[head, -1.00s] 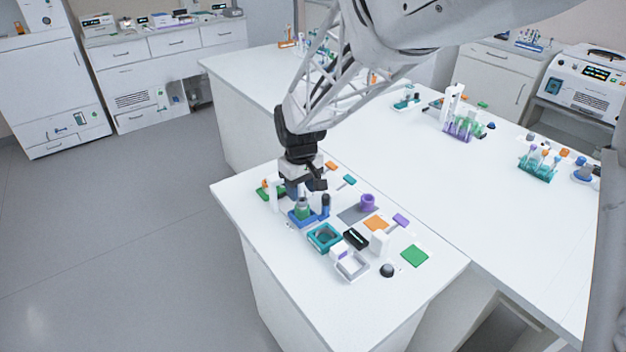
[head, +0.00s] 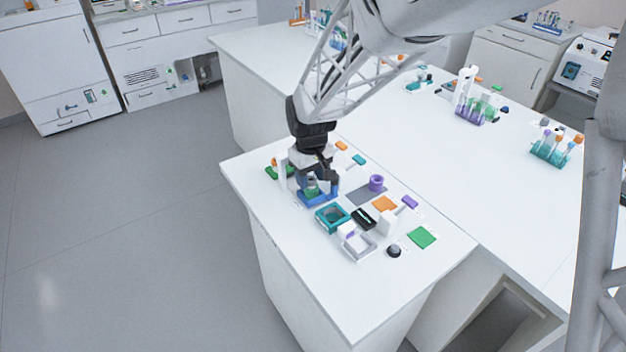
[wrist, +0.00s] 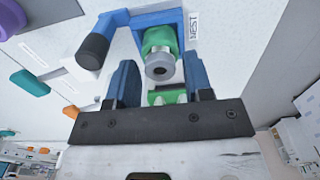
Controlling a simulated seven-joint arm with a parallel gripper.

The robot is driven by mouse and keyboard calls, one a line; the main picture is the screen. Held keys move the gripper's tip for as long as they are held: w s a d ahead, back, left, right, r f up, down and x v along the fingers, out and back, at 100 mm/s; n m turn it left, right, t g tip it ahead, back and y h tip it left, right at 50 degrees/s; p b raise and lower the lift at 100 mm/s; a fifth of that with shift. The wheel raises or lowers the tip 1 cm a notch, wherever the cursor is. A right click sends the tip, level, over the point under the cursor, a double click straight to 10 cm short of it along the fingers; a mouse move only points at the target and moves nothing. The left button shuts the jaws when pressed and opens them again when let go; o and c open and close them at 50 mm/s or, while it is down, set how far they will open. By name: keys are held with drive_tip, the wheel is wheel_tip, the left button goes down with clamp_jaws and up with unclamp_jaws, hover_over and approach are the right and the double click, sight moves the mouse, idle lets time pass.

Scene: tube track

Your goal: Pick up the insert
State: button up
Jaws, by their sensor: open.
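The insert, as I take it, is a green piece with a grey round top (wrist: 160,62). It sits in a blue holder (wrist: 176,18) beside a label reading NEST. In the head view the green piece (head: 311,188) shows just under my gripper, in the blue holder (head: 322,198). My gripper (head: 318,178) points down over it. In the wrist view the two blue fingers of my gripper (wrist: 160,72) are apart, with the green piece between them in the picture and no contact visible. How deep the fingers reach is unclear.
A dark-capped blue post (wrist: 97,47) stands close to the left finger in the wrist view. A teal tray (head: 333,218), a purple ring-shaped piece (head: 376,183) and a white frame (head: 358,247) stand nearby. The table's front right is clear (head: 400,285).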

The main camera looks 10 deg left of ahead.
sight(312, 179)
drive_tip(key=shift+c, duration=0.5)
drive_tip(key=c, duration=0.5)
drive_tip(key=shift+r, duration=0.1)
drive_tip(key=shift+r, duration=2.65)
drive_tip(key=shift+w, duration=0.1)
